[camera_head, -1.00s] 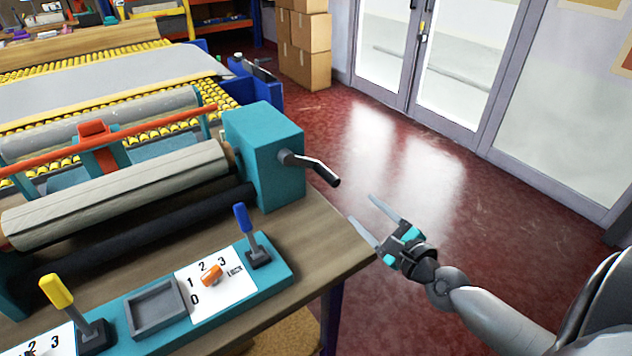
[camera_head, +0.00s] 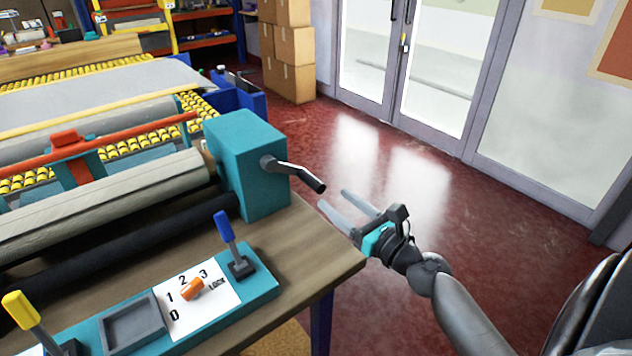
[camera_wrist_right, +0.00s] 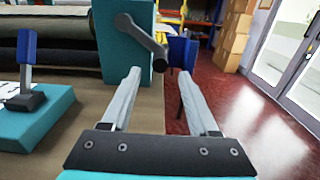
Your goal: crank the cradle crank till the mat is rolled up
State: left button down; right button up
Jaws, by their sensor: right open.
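The cradle crank (camera_head: 297,172) is a dark bent handle on the right side of a teal gearbox (camera_head: 250,165). Its grip end points right and slightly down. The crank (camera_wrist_right: 143,38) also shows in the right wrist view, with its knob just beyond and between my fingertips. My right gripper (camera_head: 335,203) is open and empty, close below and to the right of the crank's end and apart from it. The grey-beige mat (camera_head: 110,200) is wound on a roller left of the gearbox, and a flat grey sheet (camera_head: 120,85) lies behind. My left gripper is out of view.
A teal panel on the wooden table (camera_head: 310,250) carries a blue lever (camera_head: 228,235), an orange dial (camera_head: 191,289) and a yellow lever (camera_head: 25,312). Cardboard boxes (camera_head: 290,55) stand at the back. The red floor right of the table is clear.

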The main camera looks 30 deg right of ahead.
aim_at(316, 184)
jog(key=w, duration=0.8)
jog(key=shift+a, duration=0.35)
jog(key=shift+c, duration=0.4)
grip_shut()
dwell(0.6)
